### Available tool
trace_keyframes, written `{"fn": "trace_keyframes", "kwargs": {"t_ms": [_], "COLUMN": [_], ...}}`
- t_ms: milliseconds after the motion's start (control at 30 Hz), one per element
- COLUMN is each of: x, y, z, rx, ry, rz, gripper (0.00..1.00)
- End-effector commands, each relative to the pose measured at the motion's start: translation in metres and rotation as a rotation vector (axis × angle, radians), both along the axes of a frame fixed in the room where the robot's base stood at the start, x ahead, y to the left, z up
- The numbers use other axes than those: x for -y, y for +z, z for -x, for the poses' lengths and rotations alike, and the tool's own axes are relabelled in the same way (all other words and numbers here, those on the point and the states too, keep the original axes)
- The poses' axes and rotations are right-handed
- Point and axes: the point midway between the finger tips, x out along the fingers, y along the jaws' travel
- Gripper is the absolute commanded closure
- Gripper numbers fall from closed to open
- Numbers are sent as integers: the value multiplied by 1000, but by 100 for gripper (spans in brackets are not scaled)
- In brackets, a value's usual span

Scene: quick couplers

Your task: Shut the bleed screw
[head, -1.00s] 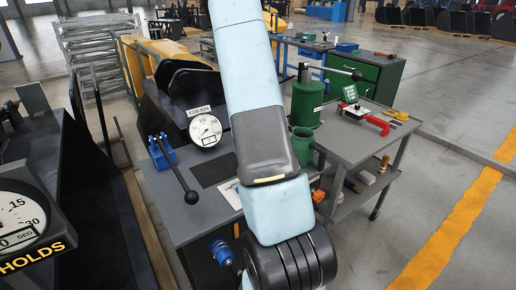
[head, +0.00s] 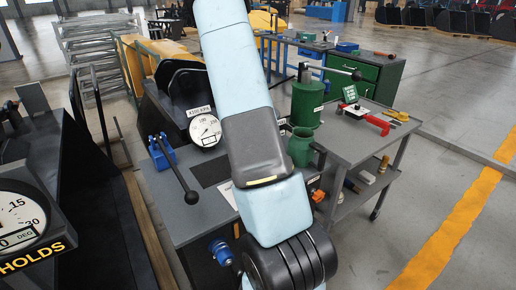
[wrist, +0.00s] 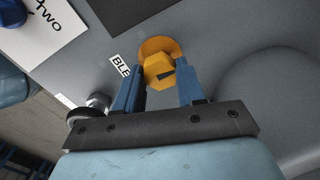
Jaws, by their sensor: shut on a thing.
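The bleed screw (wrist: 158,71) is a yellow-orange knob with a dark slot mark, on a round orange base on the grey bench top, in the wrist view. My gripper (wrist: 163,82) has its two blue fingers on either side of the knob and is shut on it. A label that begins "BLE" (wrist: 120,66) lies just left of the knob. In the head view my arm hides the screw and the gripper.
The bench (head: 190,228) carries a dial gauge marked in kPa (head: 205,131) and a blue-based lever with a black ball (head: 191,197). A green pump body (head: 307,103) stands to the right on a cart (head: 375,131). A small metal fitting (wrist: 98,102) is left of the fingers.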

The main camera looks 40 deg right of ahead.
Motion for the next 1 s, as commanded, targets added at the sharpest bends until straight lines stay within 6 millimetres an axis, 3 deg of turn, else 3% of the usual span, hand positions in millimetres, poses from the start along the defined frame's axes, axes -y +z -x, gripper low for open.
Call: {"fn": "trace_keyframes", "kwargs": {"t_ms": [367,400,600,1000], "x": [1,1,1,0], "y": [0,0,0,8], "z": [1,1,1,0], "rx": [-2,-2,-1,1], "ry": [-5,-5,-3,-1], "rz": [2,2,1,0], "gripper": [91,57,38,35]}}
